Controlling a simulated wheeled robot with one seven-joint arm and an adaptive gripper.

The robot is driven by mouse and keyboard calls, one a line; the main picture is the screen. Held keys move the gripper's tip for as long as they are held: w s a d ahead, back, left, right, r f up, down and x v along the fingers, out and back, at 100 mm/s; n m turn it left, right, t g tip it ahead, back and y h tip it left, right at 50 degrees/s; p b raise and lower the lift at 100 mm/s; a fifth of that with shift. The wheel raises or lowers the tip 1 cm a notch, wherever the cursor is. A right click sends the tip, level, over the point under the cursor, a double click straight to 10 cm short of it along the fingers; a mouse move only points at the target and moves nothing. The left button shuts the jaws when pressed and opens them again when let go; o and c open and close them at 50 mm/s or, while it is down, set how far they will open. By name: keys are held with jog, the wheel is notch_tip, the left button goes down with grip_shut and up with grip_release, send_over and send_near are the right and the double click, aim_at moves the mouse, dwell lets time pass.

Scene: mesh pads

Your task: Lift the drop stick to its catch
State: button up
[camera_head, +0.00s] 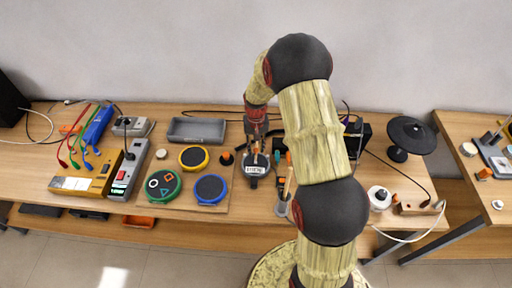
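My gripper (257,146) points down at the middle of the table, just above and behind a small round device with a white display (256,170). Its fingers are small and dark here, so I cannot tell whether they are open or shut or touch anything. Thin upright pieces with orange tips (289,159) stand just right of the gripper, partly against my arm. I cannot tell which piece is the drop stick, and I cannot make out its catch. My arm hides part of the table behind and to the right.
Left of the gripper lie a yellow-rimmed pad (193,158), a blue-rimmed pad (210,188), a green pad with symbols (162,185) and a grey tray (196,130).

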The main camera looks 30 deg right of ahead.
grip_shut()
dwell(0.6)
